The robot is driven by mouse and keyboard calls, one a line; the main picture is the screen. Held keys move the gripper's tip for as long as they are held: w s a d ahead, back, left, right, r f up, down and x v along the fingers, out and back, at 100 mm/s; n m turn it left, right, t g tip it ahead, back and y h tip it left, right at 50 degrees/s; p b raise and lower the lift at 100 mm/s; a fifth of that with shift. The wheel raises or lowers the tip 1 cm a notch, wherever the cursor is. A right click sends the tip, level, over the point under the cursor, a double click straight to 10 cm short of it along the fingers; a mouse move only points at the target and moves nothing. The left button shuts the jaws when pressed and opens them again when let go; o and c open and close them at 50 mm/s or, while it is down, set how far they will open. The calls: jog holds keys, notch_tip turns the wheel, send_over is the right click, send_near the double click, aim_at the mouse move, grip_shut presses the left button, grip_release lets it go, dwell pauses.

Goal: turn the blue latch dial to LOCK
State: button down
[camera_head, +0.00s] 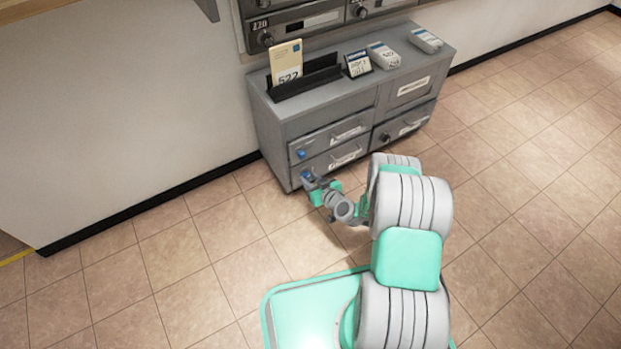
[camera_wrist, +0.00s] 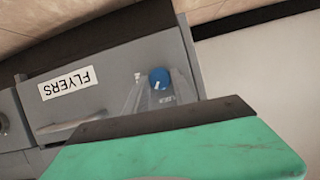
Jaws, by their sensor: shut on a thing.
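A blue latch dial (camera_wrist: 158,78) with a short white pointer line sits on the front of the FLYERS drawer (camera_wrist: 85,85) in the wrist view, where the drawer label appears upside down. Small white marks lie beside and below the dial, too small to read surely. My gripper (camera_head: 309,182) is at the lower left drawer of the grey cabinet (camera_head: 290,120). Its grey fingers stand on both sides of the dial and are shut on it. In the head view the gripper partly hides this dial. Another blue dial (camera_head: 301,154) sits on the drawer above.
A drawer handle (camera_head: 345,157) is close to the right of my gripper. On the cabinet top stand a black holder (camera_head: 305,78) with an envelope (camera_head: 286,62), a small calendar (camera_head: 358,63) and two bundles. Mailboxes hang above. The tiled floor to the left is clear.

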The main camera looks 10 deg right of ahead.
jog(key=n+h, duration=0.2)
jog(key=n, duration=0.1)
jog(key=shift+a+f+t+b, duration=0.1)
jog(key=shift+a+t+b, duration=0.2)
jog(key=shift+t, duration=0.1)
jog(key=shift+n+t+h+b, duration=0.35)
jog(key=shift+n+h, duration=0.35)
jog(key=shift+n, duration=0.3)
jog(key=c, duration=1.1)
grip_release()
jog(key=shift+o, duration=0.2)
